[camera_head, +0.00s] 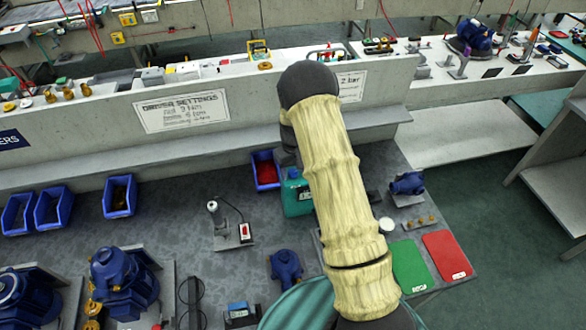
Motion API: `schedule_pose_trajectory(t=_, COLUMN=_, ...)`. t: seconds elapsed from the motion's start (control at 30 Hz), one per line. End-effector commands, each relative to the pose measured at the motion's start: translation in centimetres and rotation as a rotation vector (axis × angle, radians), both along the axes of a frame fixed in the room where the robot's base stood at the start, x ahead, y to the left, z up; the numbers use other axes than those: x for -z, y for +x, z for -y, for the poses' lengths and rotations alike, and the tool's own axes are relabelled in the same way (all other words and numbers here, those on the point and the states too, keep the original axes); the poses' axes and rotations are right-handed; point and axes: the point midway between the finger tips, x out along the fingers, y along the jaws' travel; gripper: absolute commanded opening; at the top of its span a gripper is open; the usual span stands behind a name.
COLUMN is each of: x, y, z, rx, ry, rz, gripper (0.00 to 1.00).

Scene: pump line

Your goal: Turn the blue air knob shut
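I cannot make out a blue air knob for sure in the head view; it may be hidden behind my arm or too small to tell. My arm, in a pale yellow sleeve with dark joints, runs from the bottom right of centre up to the back panel. It covers part of the bench behind it. My gripper does not show; it is hidden behind the arm or out of the picture. A small blue-topped box (240,312) sits at the bottom centre of the bench, but I cannot tell whether it bears a knob.
A teal can (293,196) stands close beside my arm. A green mat (409,267) and a red mat (447,255) lie at the right edge. Blue bins (54,207) line the left.

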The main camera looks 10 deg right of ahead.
Motion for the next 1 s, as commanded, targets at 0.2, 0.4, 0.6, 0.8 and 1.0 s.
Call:
schedule_pose_trajectory(t=0.2, x=-0.03, y=0.01, z=-0.08, rx=-0.002, ry=0.0, rz=0.0, gripper=0.08)
schedule_pose_trajectory(t=0.4, x=-0.04, y=0.02, z=-0.08, rx=0.003, ry=0.0, rz=0.001, gripper=0.07)
schedule_pose_trajectory(t=0.6, x=-0.01, y=0.05, z=-0.08, rx=0.038, ry=-0.001, rz=0.001, gripper=0.07)
schedule_pose_trajectory(t=0.8, x=0.01, y=0.1, z=-0.09, rx=0.128, ry=0.0, rz=0.003, gripper=0.07)
schedule_pose_trajectory(t=1.0, x=0.01, y=0.11, z=-0.04, rx=0.275, ry=-0.001, rz=0.003, gripper=0.07)
